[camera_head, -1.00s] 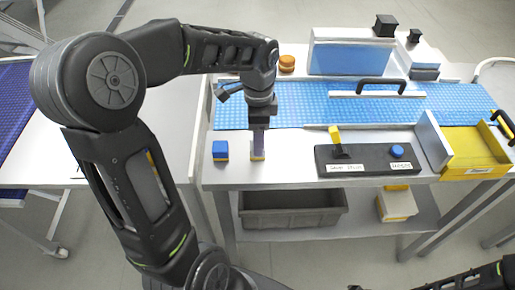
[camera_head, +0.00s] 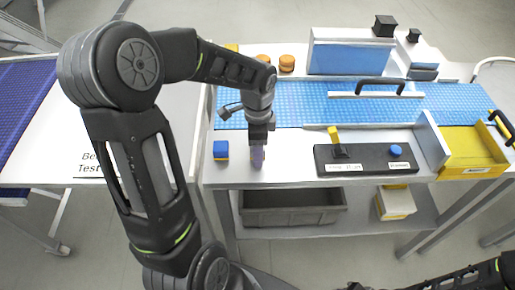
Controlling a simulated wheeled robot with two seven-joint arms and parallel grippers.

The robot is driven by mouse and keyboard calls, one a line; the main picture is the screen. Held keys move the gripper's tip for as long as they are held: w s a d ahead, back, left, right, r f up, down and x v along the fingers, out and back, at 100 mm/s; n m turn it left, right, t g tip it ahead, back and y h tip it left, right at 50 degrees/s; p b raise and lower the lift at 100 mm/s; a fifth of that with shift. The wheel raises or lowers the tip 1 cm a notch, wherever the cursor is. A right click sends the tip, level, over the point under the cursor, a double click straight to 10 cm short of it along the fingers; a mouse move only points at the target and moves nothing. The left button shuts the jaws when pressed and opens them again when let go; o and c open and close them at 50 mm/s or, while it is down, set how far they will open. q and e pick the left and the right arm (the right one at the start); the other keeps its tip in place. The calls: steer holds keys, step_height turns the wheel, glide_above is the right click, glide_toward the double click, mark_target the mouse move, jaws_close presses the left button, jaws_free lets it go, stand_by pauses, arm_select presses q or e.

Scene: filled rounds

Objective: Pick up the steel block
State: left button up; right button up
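My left gripper (camera_head: 257,158) points down at the front edge of the bench, its narrow purplish fingers low at the tabletop. A small block with a pale yellowish base showed under the fingers earlier; it is now mostly covered by them. I cannot tell whether the fingers are closed on it, or make out steel on its surface. A blue block (camera_head: 221,150) with a yellow lower edge stands just left of the fingers, apart from them. My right arm shows only at the bottom right edge; its gripper is not clearly visible.
A black panel (camera_head: 330,167) with a yellow lever (camera_head: 333,134) and blue button (camera_head: 396,150) lies to the right. A yellow bin (camera_head: 470,150) is farther right. A blue conveyor (camera_head: 300,100) runs behind. Orange rounds (camera_head: 287,63) stand beyond it. A grey crate (camera_head: 292,218) sits below.

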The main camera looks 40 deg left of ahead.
arm_select(q)
steer(key=shift+c, duration=0.4)
jaws_close()
stand_by(0.4)
